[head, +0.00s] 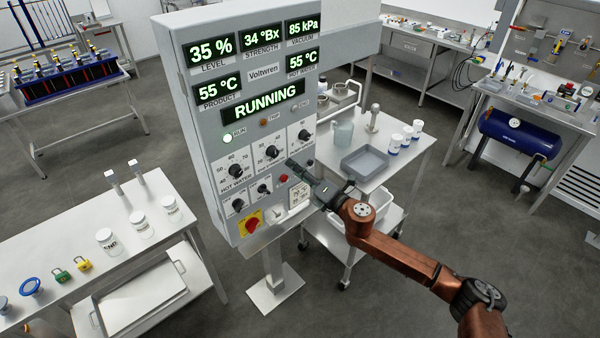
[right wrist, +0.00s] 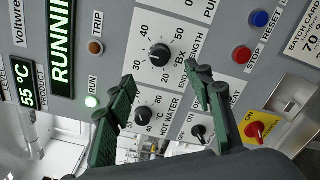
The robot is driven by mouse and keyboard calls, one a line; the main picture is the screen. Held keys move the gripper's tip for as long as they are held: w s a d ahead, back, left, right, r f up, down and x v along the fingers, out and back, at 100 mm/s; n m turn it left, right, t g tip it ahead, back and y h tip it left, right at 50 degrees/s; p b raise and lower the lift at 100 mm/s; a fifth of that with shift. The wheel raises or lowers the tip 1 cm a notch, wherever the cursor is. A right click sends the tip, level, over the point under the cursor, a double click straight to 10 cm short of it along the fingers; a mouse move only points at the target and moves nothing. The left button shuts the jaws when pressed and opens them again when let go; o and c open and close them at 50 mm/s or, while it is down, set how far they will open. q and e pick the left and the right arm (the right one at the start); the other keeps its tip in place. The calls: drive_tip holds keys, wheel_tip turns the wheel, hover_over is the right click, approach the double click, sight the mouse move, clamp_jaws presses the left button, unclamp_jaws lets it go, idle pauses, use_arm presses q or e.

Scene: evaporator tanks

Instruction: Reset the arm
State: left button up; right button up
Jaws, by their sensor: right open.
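My right gripper (head: 296,168) is in front of the grey control panel (head: 174,70), close to its lower right knobs. In the right wrist view its two green fingers (right wrist: 165,80) stand apart with nothing between them. The black strength knob (right wrist: 160,57) shows just beyond the gap, and the hot water knob (right wrist: 143,115) shows between the fingers. I cannot tell how far the fingertips are from the panel face. My right arm (head: 390,248) reaches in from the lower right. My left gripper is not in view.
The panel display reads RUNNING (head: 263,102), and the green RUN lamp (head: 227,138) is lit. A red and yellow switch (head: 250,226) sits low on the panel. A steel cart (head: 412,165) with a grey tray (head: 365,163) stands behind my arm. A table (head: 75,243) with jars is at left.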

drive_tip(key=shift+s+d, duration=0.3)
drive_tip(key=shift+s, duration=0.15)
